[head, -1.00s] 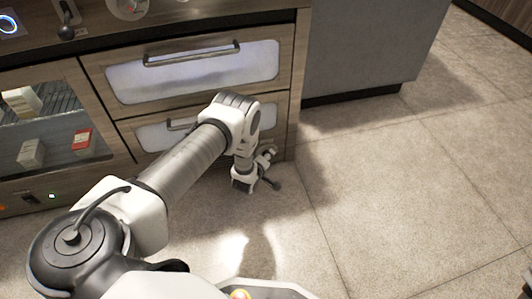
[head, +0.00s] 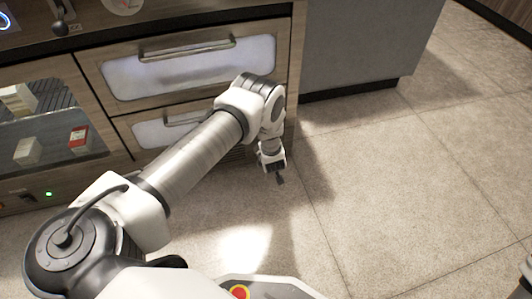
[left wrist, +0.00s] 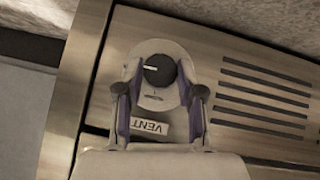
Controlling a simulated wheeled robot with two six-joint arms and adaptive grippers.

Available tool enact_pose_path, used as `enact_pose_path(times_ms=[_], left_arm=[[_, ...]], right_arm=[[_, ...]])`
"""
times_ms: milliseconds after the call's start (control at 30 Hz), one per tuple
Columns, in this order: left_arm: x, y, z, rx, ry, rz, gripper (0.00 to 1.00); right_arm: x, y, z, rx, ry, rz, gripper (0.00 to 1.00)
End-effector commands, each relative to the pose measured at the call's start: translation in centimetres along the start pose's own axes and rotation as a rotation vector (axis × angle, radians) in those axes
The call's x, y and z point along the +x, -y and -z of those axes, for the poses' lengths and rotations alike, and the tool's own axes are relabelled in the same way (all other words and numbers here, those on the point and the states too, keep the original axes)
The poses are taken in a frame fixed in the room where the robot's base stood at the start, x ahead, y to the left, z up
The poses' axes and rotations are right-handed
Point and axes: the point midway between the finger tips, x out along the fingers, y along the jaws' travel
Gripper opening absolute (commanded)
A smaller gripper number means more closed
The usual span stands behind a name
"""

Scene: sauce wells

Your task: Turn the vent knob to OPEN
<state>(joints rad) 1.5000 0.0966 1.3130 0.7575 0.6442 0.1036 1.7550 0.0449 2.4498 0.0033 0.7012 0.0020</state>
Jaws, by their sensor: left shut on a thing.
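The vent knob (left wrist: 158,71) shows in the left wrist view as a black round knob with a white mark pointing left in the picture. It sits on a pale dial plate (left wrist: 158,98) with small marks below it. A VENT label (left wrist: 150,127) appears upside down beneath. My left gripper (left wrist: 160,73) has one finger on each side of the knob and is shut on it. In the head view my left gripper (head: 278,176) is low by the cabinet's right corner, and the knob is hidden there.
A slotted vent grille (left wrist: 265,100) is beside the dial on the same panel. Two drawers with bar handles (head: 188,50) are above my left forearm. A glass-fronted compartment (head: 45,110) is at the left. The tiled floor (head: 400,200) at the right is clear.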

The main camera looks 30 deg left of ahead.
Motion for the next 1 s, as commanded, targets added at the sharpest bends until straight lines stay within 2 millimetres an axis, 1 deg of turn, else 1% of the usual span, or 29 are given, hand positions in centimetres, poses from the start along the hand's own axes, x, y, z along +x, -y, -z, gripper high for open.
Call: enact_pose_path(times_ms=[467, 500, 533, 567, 867, 933, 1000], left_arm=[[0.0, -0.1, 0.0, 0.012, -0.002, 0.009, 0.03], [0.0, -0.1, 0.0, 0.012, -0.002, 0.009, 0.48], [0.0, -0.1, 0.1, 0.012, -0.002, 0.009, 0.59], [0.0, -0.1, 0.0, 0.012, -0.002, 0.009, 0.63], [-0.1, -0.1, 0.0, 0.011, -0.002, 0.010, 0.63], [-0.5, -0.1, 0.1, 0.012, -0.002, 0.009, 0.63], [-1.5, -0.2, 0.0, 0.013, 0.000, 0.010, 0.63]], right_arm=[[0.1, 0.0, 0.0, 0.000, 0.000, 0.000, 0.00], [0.1, 0.0, 0.0, 0.000, 0.000, 0.000, 0.00], [0.1, 0.0, 0.0, 0.000, 0.000, 0.000, 0.00], [0.1, 0.0, 0.0, 0.000, 0.000, 0.000, 0.00], [0.1, 0.0, 0.0, 0.001, 0.000, 0.000, 0.00], [0.1, 0.0, 0.0, 0.001, 0.000, 0.000, 0.00], [0.1, 0.0, 0.0, 0.001, 0.000, 0.000, 0.00]])
